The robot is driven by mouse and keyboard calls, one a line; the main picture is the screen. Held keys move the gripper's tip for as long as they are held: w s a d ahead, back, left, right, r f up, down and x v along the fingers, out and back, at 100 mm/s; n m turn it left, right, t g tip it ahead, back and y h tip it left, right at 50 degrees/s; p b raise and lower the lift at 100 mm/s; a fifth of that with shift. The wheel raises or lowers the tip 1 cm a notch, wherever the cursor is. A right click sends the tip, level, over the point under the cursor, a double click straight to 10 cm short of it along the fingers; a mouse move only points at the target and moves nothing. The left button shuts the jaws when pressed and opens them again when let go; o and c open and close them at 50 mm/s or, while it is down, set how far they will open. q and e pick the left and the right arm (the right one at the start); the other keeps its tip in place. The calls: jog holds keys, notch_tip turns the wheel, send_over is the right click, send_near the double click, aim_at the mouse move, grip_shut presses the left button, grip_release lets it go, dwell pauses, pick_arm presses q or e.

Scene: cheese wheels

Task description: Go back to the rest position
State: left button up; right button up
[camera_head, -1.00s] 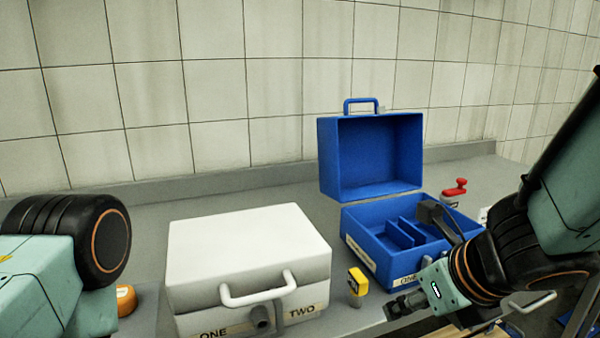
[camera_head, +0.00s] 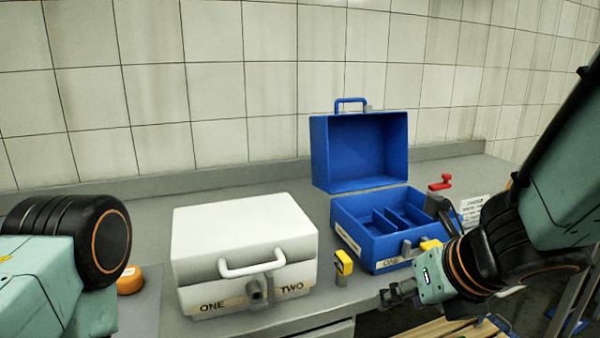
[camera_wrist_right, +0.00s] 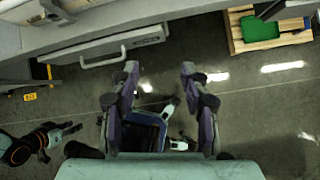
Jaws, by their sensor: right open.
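My right gripper (camera_head: 398,293) is open and empty in front of the bench, below the open blue case (camera_head: 350,240). In the right wrist view its two fingers (camera_wrist_right: 160,82) stand apart over the floor, with nothing between them. My left arm shows at the left edge of the head view, but its gripper is outside that view. What looks like my left gripper (camera_wrist_right: 55,134) shows small at the lower left of the right wrist view; its jaws are unclear.
A closed white case (camera_head: 245,240), labelled ONE and TWO, stands on the grey bench. A wooden pallet (camera_wrist_right: 240,30) with a green item lies on the floor.

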jog(key=s+d+f+m, duration=0.1)
jog(key=d+f+m, duration=0.1)
jog(key=f+m, duration=1.05)
jog(key=s+d+f+m, duration=0.15)
jog(key=f+m, duration=0.45)
jog(key=m, duration=1.4)
pick_arm(q)
jog(key=shift+w, duration=0.25)
pick_arm(e)
jog(key=s+d+f+m+g+h, duration=0.1)
jog(key=s+d+f+m+g, duration=0.1)
jog(key=s+f, duration=0.5)
jog(key=s+d+f+m+g+h, duration=0.1)
jog(key=s+f+m+g, duration=0.2)
jog(key=s+f, duration=0.5)
jog(key=s+g, duration=0.1)
jog(key=s, duration=0.6)
jog(key=shift+s+d+g+h, duration=0.3)
jog(key=shift+s+d+g, duration=0.05)
jog(key=shift+s+g, duration=0.05)
pick_arm(q)
jog(key=shift+w, duration=0.1)
pick_arm(e)
jog(key=shift+w, duration=0.1)
pick_arm(q)
jog(key=shift+c, duration=0.4)
